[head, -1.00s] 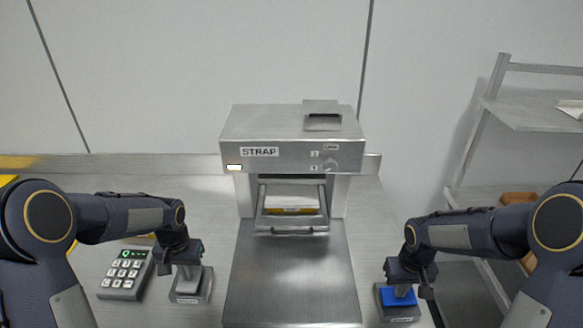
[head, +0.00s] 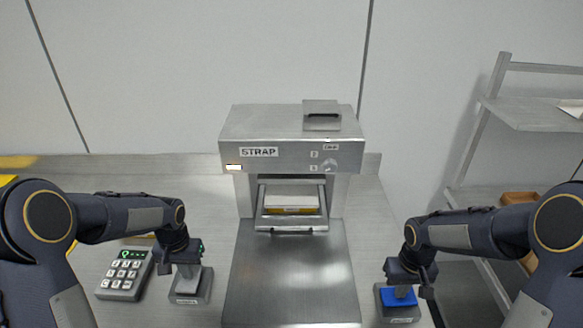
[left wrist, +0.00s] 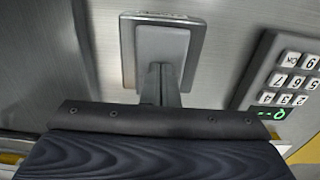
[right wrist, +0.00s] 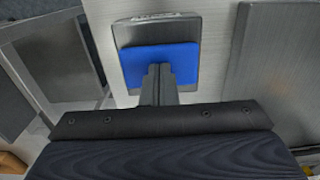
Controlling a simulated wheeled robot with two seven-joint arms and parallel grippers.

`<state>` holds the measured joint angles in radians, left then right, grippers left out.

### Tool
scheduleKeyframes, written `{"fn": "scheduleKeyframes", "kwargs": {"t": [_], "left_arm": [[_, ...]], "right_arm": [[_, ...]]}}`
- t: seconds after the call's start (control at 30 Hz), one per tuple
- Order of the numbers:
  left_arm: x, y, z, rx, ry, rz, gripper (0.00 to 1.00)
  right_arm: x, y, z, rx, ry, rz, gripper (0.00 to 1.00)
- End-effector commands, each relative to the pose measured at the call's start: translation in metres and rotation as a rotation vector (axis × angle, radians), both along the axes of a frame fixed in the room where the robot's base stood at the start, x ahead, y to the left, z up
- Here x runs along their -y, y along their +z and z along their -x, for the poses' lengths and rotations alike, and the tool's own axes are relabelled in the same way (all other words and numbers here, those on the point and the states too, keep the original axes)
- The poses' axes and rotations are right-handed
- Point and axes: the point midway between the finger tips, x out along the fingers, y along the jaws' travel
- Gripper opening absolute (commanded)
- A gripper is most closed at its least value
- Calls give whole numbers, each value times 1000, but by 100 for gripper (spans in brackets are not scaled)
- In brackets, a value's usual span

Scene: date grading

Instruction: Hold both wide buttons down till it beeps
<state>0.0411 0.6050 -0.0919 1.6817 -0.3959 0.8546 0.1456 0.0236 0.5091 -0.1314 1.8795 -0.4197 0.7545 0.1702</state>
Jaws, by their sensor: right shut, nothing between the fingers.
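The left wide button (head: 190,285) is a grey pad on a grey base; it also shows in the left wrist view (left wrist: 150,45). My left gripper (head: 187,272) points down onto it, fingertips at the pad; its fingers look together in the left wrist view (left wrist: 158,72). The right wide button (head: 399,297) has a blue pad, also in the right wrist view (right wrist: 150,58). My right gripper (head: 402,290) is shut and empty, its tips at the blue pad. I cannot tell how far either pad is pressed. The strap machine (head: 290,150) stands between the buttons with a lit white lamp.
A keypad (head: 125,274) with a green display stands left of the left button. A steel plate (head: 290,280) lies in front of the machine, between the arms. A metal rack (head: 485,120) stands at the right.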

Motion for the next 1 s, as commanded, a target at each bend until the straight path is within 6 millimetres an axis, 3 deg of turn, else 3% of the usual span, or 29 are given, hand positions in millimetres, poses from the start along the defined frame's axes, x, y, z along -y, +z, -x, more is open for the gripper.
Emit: {"fn": "scheduleKeyframes", "kwargs": {"t": [1.0], "left_arm": [[0, 1, 1, -2, 0, 0, 0]], "right_arm": [[0, 8, 0, 2, -1, 0, 0]]}}
